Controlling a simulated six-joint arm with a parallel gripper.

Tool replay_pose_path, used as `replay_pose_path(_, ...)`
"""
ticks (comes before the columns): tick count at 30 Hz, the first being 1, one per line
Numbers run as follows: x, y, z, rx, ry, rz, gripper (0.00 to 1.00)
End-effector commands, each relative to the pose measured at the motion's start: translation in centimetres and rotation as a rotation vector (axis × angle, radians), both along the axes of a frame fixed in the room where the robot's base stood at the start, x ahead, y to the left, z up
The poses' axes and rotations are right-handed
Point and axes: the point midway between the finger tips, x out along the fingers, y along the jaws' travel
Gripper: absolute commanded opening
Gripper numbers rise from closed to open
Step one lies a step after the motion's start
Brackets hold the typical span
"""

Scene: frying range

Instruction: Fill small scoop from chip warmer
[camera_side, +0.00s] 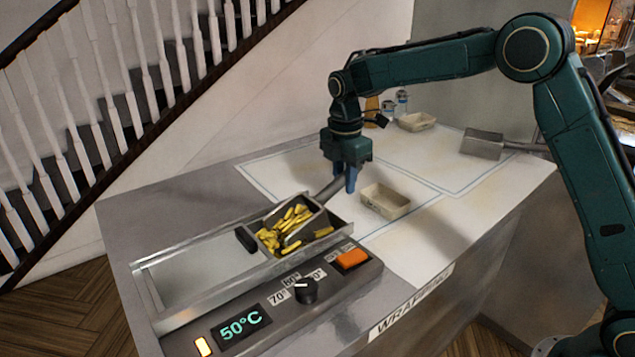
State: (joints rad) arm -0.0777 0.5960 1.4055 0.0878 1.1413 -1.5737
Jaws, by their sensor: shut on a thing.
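The chip warmer (187,275) is a long metal tray behind a control panel at the front left. Yellow chips (283,230) lie at its right end, in and around a small dark scoop (312,207). My gripper (350,182) is shut on the scoop's grey handle, just right of the warmer. The scoop's head is tilted inside the warmer, and chips show in its mouth. A few chips lie beside it in the tray. How deep the scoop sits is hard to tell.
A beige box (385,201) stands right of my gripper, and another box (416,122) is farther back. A larger metal scoop (482,144) lies at the right. Bottles (401,103) stand at the back. The panel has a knob (306,290) and an orange switch (352,259).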

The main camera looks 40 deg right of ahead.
Motion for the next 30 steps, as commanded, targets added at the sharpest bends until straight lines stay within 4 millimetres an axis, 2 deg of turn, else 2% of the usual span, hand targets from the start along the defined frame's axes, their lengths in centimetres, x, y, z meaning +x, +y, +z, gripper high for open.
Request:
replay_pose_path(15,0.0,1.9,-1.6,0.092,0.0,-0.003,0.0)
replay_pose_path(28,0.0,0.0,-3.0,0.234,-0.001,-0.004,0.0)
replay_pose_path(30,0.1,0.0,-2.5,0.243,-0.003,-0.003,0.0)
